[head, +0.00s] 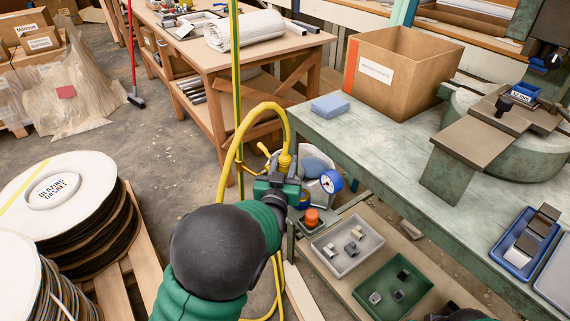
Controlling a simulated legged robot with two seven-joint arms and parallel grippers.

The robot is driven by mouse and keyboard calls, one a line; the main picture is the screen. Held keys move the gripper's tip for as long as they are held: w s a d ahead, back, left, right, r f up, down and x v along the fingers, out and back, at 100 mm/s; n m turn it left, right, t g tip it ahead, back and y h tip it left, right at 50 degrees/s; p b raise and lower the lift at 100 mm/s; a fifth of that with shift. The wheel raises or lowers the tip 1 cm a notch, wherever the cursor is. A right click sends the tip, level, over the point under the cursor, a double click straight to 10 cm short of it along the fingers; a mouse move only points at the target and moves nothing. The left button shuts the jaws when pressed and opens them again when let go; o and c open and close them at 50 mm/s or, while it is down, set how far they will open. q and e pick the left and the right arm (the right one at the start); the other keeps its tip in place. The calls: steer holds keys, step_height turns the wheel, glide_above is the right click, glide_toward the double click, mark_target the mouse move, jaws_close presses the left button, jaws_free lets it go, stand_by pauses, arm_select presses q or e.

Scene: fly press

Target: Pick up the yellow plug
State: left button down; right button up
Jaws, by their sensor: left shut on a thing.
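The yellow plug (285,159) sits upright at the end of a thick yellow hose (248,118) that arches up and over to the left. My left gripper (282,175) is shut on the plug, near the corner of the green workbench. The black and green arm behind it hides part of the grip.
The workbench (385,150) carries a cardboard box (400,72), a blue block (330,106) and blue bins (527,240). A lower shelf holds a grey tray (346,262) and a green tray (385,305). Cable spools (60,195) stand left.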

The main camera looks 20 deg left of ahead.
arm_select(q)
steer(key=r+p, duration=0.2)
steer(key=r, duration=0.1)
steer(key=shift+s+d+r, duration=0.1)
steer(key=shift+s+r, duration=0.2)
steer(key=shift+s, duration=0.05)
steer(key=s+d+p, duration=0.2)
steer(key=s, duration=0.8)
steer(key=p, duration=1.4)
glide_toward(285, 155)
steer(key=w+d+b, duration=0.2)
steer(key=w+d, duration=0.2)
steer(key=w, duration=0.2)
steer(key=shift+d+b, duration=0.2)
steer(key=shift+b, duration=0.1)
steer(key=shift+f+b, duration=0.3)
steer(key=shift+f+b, duration=0.65)
steer(key=shift+f, duration=0.15)
steer(key=shift+f, duration=0.2)
steer(key=shift+f+b, duration=0.55)
steer(key=shift+b, duration=0.1)
